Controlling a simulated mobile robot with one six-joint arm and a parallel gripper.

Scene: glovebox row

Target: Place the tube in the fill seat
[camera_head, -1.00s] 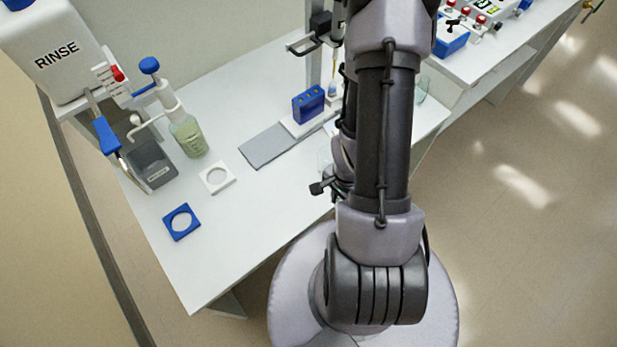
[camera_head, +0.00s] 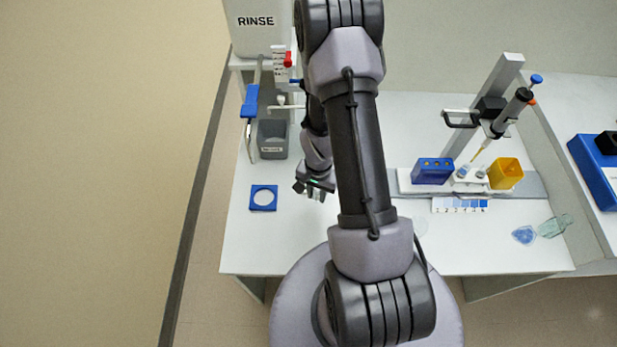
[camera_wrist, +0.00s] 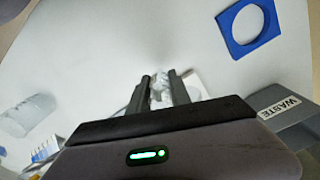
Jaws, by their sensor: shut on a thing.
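My gripper (camera_head: 316,188) hangs over the white bench, to the right of the blue square ring (camera_head: 263,198). In the wrist view my gripper (camera_wrist: 160,80) is shut on a small, pale, translucent thing, seemingly the tube (camera_wrist: 160,92). Its shape is mostly hidden between the fingers. A white plate (camera_wrist: 194,86) shows partly behind the right finger; whether the tube is above or beside it cannot be told. The blue square ring also shows in the wrist view (camera_wrist: 233,43). Which of these is the fill seat is not marked.
A grey waste bin (camera_head: 272,140) and a RINSE jug (camera_head: 256,30) stand at the left. A blue rack (camera_head: 432,171), yellow box (camera_head: 505,173) and pipette stand (camera_head: 482,110) are at the right. A clear cup (camera_wrist: 27,115) shows in the wrist view. The front left bench is clear.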

